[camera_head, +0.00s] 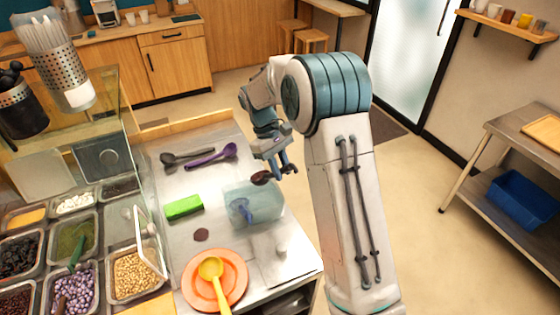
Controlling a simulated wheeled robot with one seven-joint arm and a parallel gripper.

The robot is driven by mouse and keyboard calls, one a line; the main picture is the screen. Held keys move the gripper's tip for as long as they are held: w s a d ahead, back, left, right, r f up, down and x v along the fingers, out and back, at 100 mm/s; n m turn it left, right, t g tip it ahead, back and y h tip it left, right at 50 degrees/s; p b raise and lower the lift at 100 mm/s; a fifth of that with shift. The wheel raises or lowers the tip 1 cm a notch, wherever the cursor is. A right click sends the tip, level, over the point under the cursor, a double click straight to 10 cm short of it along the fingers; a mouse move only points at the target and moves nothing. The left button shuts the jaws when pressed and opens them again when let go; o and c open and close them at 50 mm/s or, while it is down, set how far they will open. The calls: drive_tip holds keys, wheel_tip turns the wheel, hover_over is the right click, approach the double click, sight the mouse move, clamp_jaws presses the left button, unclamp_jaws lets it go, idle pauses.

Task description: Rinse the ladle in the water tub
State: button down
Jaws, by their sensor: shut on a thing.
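The water tub (268,210) is a see-through, bluish box on the metal counter, right of the middle. A small blue-purple shape shows through its wall; I cannot tell what it is. My gripper (284,168) is above and behind the tub's right part, fingers pointing down. It is shut on a dark ladle, whose dark brown bowl (261,178) shows just left of the fingers, by the tub's far rim. Most of the handle is hidden by the gripper. I cannot tell whether the bowl touches the tub.
A black ladle (180,158) and a purple ladle (213,156) lie at the back. A green sponge (184,207) lies left of the tub. A yellow ladle (211,269) rests on an orange plate (236,284). Topping pans with a clear guard (150,240) line the left.

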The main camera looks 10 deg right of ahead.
drive_tip(key=f+b, duration=0.2)
drive_tip(key=f, duration=0.2)
drive_tip(key=f+b, duration=0.3)
drive_tip(key=f, duration=0.2)
drive_tip(key=shift+w+a, duration=0.1)
drive_tip(key=shift+w, duration=0.1)
drive_tip(key=f+b, duration=0.1)
drive_tip(key=b, duration=0.1)
drive_tip(key=s+d+f+t+y+b, duration=0.1)
drive_tip(key=b, duration=0.1)
drive_tip(key=shift+s+f+b, duration=0.15)
drive_tip(key=shift+s+b, duration=0.05)
drive_tip(key=shift+b, duration=0.1)
drive_tip(key=shift+p, duration=0.9)
idle(0.5)
